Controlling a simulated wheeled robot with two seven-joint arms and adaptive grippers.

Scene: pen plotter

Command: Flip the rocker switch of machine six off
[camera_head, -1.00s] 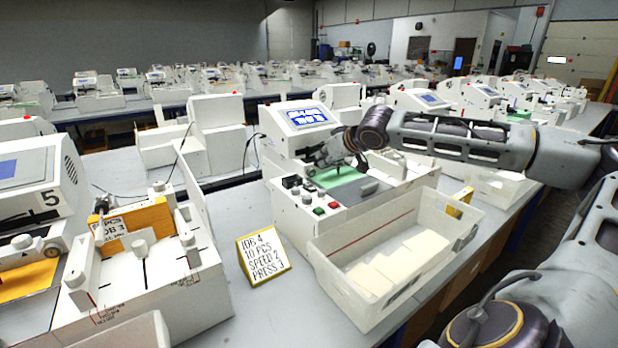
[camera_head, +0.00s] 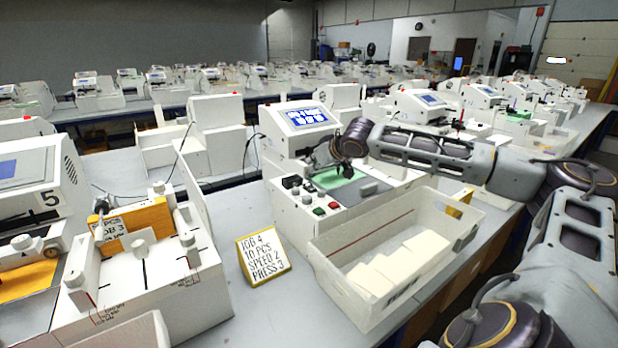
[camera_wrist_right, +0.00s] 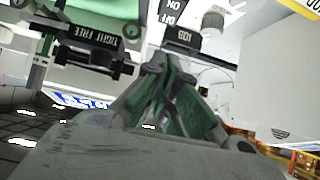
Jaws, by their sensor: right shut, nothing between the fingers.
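The white machine with a lit blue-and-white screen (camera_head: 307,117) stands at the middle of the bench; no number six is legible on it. A dark switch-like block (camera_head: 291,181) sits on its front left corner, too small to read its position. The right wrist view shows an ON/OFF label (camera_wrist_right: 171,12) at the top, but no clear rocker. My right gripper (camera_head: 320,158) is over the machine, just below the screen, above and behind the block. Its fingers (camera_wrist_right: 166,70) are shut and empty. My left gripper is not in view.
A white bin (camera_head: 335,285) with pale sheets stands before the machine. A yellow-edged job card (camera_head: 263,255) stands left of it. Machine 5 (camera_head: 35,185) is at the left. Bare bench (camera_head: 235,310) shows around the card.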

